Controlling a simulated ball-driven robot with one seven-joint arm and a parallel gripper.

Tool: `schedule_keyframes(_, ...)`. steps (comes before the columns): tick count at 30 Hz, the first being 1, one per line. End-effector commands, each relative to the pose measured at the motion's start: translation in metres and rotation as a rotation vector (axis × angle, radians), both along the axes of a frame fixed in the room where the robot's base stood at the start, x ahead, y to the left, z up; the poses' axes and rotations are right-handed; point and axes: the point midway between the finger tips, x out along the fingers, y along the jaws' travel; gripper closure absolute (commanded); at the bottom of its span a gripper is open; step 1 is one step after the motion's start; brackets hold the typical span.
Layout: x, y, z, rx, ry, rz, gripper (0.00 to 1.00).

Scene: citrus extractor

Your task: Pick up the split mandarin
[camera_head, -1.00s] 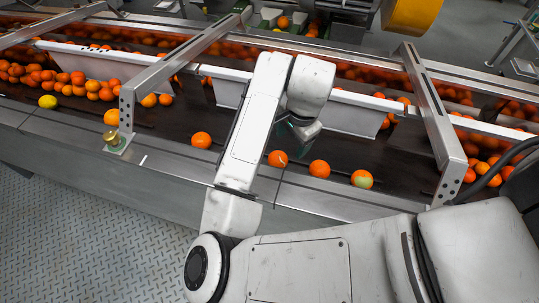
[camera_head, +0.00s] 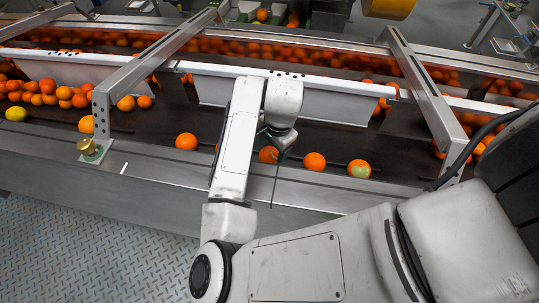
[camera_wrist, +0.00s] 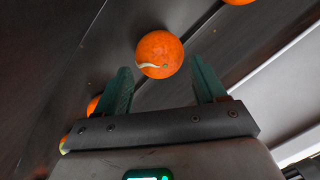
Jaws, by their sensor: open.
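The split mandarin (camera_wrist: 160,54) is orange with a pale curved split and a small green spot on its skin. In the wrist view it lies on the dark belt just beyond my gripper (camera_wrist: 163,80). The green fingers are spread apart, with the mandarin ahead of the gap between their tips and nothing held. In the head view, my gripper (camera_head: 279,140) is low over the belt, and the split mandarin (camera_head: 267,155) is partly hidden behind it.
On the belt (camera_head: 228,132), an orange (camera_head: 186,142) lies to the left. Another orange (camera_head: 314,161) and a green-patched fruit (camera_head: 359,169) lie to the right. A white divider (camera_head: 300,98) runs behind.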

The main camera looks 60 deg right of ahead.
Motion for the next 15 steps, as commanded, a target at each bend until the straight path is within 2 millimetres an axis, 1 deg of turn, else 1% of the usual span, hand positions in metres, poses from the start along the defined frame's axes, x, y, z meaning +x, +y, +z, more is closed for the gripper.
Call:
schedule_keyframes(3, 0.001, -0.004, -0.018, 0.001, 0.004, 0.001, 0.3)
schedule_keyframes(7, 0.004, -0.004, -0.034, 0.002, 0.001, 0.001, 0.3)
schedule_keyframes(10, 0.005, -0.005, -0.039, 0.0, 0.001, 0.0, 0.3)
schedule_keyframes(15, 0.005, -0.004, -0.039, 0.0, 0.0, 0.0, 0.3)
